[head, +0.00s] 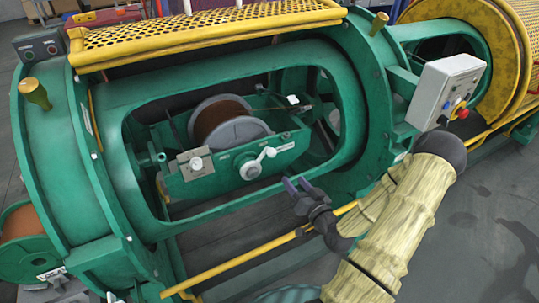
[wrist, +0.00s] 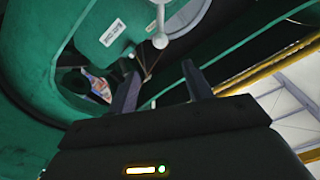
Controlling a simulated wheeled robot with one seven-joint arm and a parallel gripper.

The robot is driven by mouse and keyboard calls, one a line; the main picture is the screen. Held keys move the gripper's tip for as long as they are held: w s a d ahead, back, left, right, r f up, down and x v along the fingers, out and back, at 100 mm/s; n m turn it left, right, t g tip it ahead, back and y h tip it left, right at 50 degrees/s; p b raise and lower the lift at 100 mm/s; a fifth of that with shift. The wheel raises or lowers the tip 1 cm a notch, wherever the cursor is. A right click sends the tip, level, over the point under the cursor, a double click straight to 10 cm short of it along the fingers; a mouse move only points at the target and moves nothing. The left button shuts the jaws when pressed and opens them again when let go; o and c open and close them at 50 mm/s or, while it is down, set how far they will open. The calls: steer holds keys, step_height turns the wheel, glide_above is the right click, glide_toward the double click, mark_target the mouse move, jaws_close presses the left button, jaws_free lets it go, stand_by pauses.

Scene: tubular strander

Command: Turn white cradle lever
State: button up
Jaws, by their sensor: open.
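The white cradle lever (head: 265,154) sits on a round hub on the front face of the green cradle (head: 225,165), inside the machine's oval opening. It points up and to the right in the head view. In the wrist view the lever (wrist: 160,38) shows near the top, beyond the fingers. My gripper (head: 298,184) is open and empty, to the right of and below the lever in the head view, apart from it. In the wrist view the two fingers of my gripper (wrist: 161,78) stand apart with nothing between them.
The green tube frame (head: 225,215) rings the opening. A reel (head: 222,120) lies in the cradle behind the lever. A plate with a white knob (head: 196,163) is left of it. A yellow rail (head: 240,258) runs below. A control box (head: 445,90) stands at right.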

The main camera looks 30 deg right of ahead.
mark_target(269, 150)
steer(key=w, duration=1.7)
steer(key=shift+w+a+p, duration=0.25)
steer(key=shift+a+p, duration=0.05)
jaws_close()
